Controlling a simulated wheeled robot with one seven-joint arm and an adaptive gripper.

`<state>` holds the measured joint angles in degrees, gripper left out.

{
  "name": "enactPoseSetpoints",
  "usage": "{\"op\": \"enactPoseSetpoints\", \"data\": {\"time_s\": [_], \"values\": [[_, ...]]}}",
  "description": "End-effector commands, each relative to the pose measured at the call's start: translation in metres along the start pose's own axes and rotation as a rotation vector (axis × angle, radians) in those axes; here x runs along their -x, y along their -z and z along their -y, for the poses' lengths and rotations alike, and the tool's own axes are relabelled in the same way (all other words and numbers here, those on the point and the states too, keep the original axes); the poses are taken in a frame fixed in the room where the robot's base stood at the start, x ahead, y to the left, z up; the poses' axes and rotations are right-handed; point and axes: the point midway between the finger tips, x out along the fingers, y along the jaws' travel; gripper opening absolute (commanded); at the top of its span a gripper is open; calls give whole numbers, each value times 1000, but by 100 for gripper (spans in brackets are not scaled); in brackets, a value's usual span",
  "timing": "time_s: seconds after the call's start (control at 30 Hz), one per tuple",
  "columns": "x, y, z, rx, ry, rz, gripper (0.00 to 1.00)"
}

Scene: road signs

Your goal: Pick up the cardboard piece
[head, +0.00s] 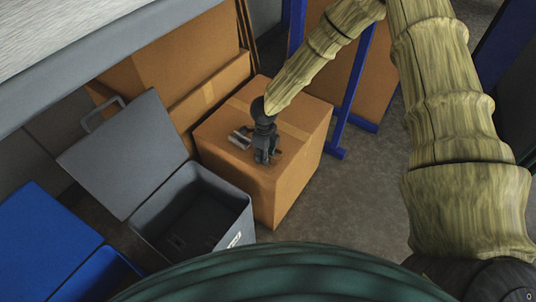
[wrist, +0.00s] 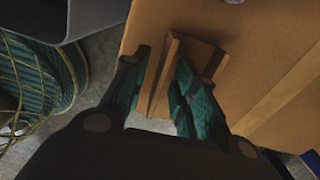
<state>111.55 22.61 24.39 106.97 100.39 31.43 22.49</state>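The cardboard piece (wrist: 169,78) is a brown folded strip with raised walls. In the wrist view it lies on top of a large cardboard box, near the box's edge. My gripper (wrist: 163,58) is open, with one dark green finger on each side of the piece's left wall. The right finger overlaps the channel between the walls and hides part of it. A gap shows between the left finger and the wall. In the head view my gripper (head: 266,158) points down over the box top, and the piece is mostly hidden there.
The closed cardboard box (head: 290,180) stands on the floor. A small metallic object (head: 240,138) lies on it, left of my gripper. An open grey bin (head: 245,222) stands in front at left, beside a blue container (head: 40,240). A blue metal frame (head: 350,95) stands behind.

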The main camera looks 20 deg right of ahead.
Motion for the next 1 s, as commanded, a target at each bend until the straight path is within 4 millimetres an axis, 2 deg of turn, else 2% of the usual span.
{"op": "enactPoseSetpoints", "data": {"time_s": [0.03,0.13,0.57,0.67,0.87,1.0], "values": [[0,0,0,0,0,0,16],[0,0,0,0,0,0,0],[2,0,0,0,0,1,0],[9,0,0,-1,0,2,0],[38,0,1,-2,0,3,0],[39,29,-6,0,-2,0,0]]}}
